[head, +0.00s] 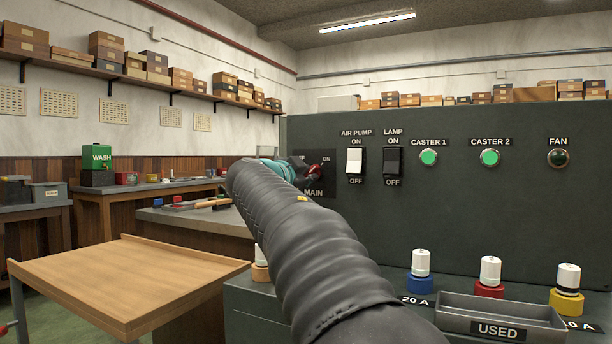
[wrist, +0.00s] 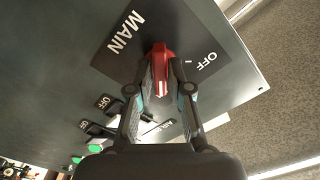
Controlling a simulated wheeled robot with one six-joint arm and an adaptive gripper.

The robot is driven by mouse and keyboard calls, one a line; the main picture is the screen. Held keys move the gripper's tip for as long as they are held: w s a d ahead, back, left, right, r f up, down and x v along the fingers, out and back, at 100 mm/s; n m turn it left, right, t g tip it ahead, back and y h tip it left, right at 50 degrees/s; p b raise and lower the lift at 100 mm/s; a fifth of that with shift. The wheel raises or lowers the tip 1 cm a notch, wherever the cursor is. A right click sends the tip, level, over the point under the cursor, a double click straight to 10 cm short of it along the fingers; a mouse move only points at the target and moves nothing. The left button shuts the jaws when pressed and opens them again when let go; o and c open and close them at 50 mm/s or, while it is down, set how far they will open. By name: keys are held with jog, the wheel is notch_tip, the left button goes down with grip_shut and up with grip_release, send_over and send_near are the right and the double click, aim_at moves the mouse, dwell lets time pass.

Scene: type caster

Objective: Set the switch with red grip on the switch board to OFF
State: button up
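The switch with the red grip (head: 316,171) is on the dark MAIN plate (head: 316,191) of the switch board. The OFF label (wrist: 205,62) shows to the right of the grip in the wrist view. The ON label is hidden there.
The AIR PUMP switch (head: 354,161) and LAMP switch (head: 392,161) are right of the MAIN plate. Green CASTER lights (head: 429,157) are farther right. Fuses and a USED tray (head: 500,316) stand below. A wooden table (head: 128,283) is at the left.

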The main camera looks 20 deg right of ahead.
grip_shut()
jog(key=shift+f+n+b, duration=0.1)
jog(key=shift+n+b, duration=0.2)
jog(key=shift+b, duration=0.05)
jog(key=n+b, duration=0.3)
jog(key=n, duration=0.9)
jog(key=shift+n, duration=0.3)
jog(key=shift+s+n, duration=0.1)
jog(key=shift+n, duration=2.2)
